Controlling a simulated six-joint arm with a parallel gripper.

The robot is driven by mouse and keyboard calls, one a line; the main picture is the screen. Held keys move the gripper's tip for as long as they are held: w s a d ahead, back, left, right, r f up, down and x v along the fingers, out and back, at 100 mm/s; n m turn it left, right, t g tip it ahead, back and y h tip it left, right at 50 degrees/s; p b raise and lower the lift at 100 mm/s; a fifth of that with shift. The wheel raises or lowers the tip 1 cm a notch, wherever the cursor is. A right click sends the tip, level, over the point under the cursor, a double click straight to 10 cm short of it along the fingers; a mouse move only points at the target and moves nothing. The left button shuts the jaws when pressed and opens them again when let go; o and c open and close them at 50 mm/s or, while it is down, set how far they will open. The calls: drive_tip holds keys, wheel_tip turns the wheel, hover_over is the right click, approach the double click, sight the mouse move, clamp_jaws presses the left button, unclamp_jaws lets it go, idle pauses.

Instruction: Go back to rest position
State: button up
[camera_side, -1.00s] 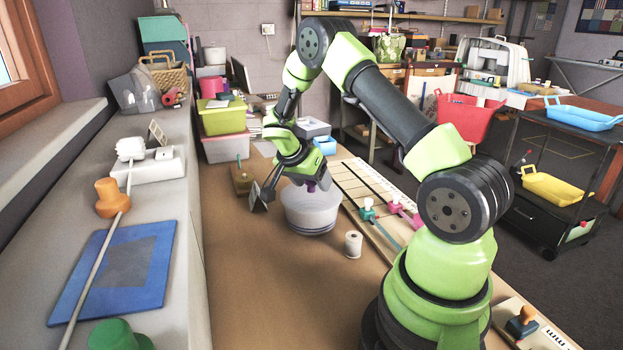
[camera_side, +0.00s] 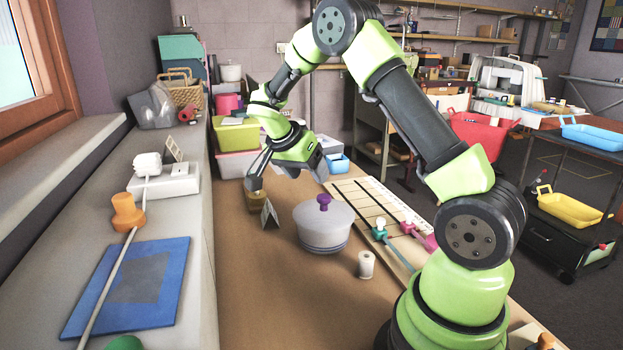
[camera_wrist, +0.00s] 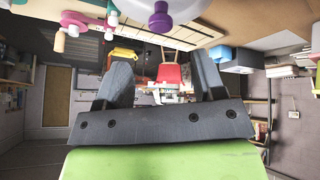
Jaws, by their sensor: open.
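My gripper (camera_side: 287,174) is open and empty. It hangs in the air above the table, behind and to the left of the round lidded pot (camera_side: 323,228) in the side view. The pot is pale grey with a purple knob (camera_side: 323,201) on its lid, which is on. In the wrist view both fingers of my gripper (camera_wrist: 161,62) stand apart with nothing between them. The purple knob (camera_wrist: 160,20) shows upside down at the top of that view.
A white thread spool (camera_side: 366,264) stands right of the pot. A small dark folded card (camera_side: 269,214) and a brown block (camera_side: 258,201) are to its left. A green-lidded box (camera_side: 236,134) and a blue container (camera_side: 338,163) stand behind. The brown tabletop (camera_side: 270,290) in front is clear.

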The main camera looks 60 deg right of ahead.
drive_tip(key=s+a+r+n+t+y, duration=0.4)
drive_tip(key=s+a+r+n, duration=0.2)
drive_tip(key=a, duration=0.4)
drive_tip(key=s+a+r+n+t+y, duration=0.4)
drive_tip(key=s+a+r+n, duration=0.3)
drive_tip(key=s+a+n, duration=0.2)
drive_tip(key=shift+s+a+r+t, duration=0.3)
drive_tip(key=shift+s+a+t, duration=0.35)
drive_tip(key=shift+a, duration=0.6)
drive_tip(key=shift+w, duration=0.1)
